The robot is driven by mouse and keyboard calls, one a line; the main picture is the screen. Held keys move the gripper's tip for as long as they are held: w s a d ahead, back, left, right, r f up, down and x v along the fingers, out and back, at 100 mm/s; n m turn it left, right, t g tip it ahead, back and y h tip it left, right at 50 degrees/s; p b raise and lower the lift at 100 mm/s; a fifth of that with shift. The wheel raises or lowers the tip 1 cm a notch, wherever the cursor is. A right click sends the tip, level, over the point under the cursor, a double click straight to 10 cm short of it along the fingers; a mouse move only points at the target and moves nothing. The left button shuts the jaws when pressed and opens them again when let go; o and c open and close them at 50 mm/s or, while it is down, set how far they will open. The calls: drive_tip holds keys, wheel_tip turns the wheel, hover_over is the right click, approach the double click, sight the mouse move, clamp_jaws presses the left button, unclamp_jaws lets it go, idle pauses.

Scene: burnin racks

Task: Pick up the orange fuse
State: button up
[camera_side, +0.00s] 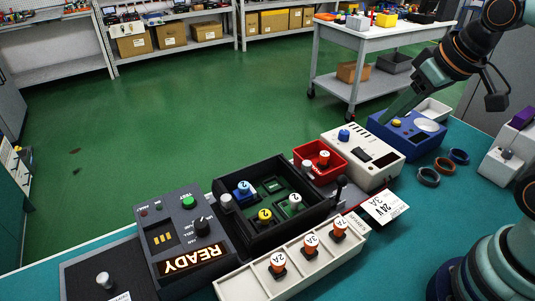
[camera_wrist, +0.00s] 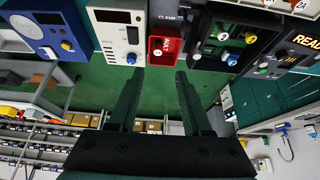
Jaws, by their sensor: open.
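Several orange fuses with white labelled tops stand in a light rack (camera_side: 285,290) at the front in the side view: the 2A fuse (camera_side: 277,262), the 3A fuse (camera_side: 310,242) and one at the right end (camera_side: 340,228). My gripper (camera_side: 388,119) is high at the right, seen over the blue device, well away from the front rack. In the wrist view my gripper (camera_wrist: 158,72) is open, with nothing between its fingers.
The white device (camera_side: 372,168) and blue device (camera_side: 422,138) stand to the right. Rings (camera_side: 428,177) lie on the teal bench.

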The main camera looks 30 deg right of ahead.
drive_tip(key=a+f+n+g, duration=0.3)
drive_tip(key=a+f+n, duration=0.1)
drive_tip(key=a+n, duration=0.7)
drive_tip(key=n+g, duration=0.3)
drive_tip(key=n, duration=0.4)
hover_over(312, 240)
wheel_tip(312, 240, down, 5)
drive_tip(key=f, duration=0.6)
drive_tip(key=shift+w+a+f, duration=0.1)
drive_tip(key=shift+a+f, duration=0.15)
drive_tip(key=shift+f, duration=0.05)
drive_tip(key=shift+d+f, duration=0.2)
drive_tip(key=shift+f, duration=2.35)
clamp_jaws()
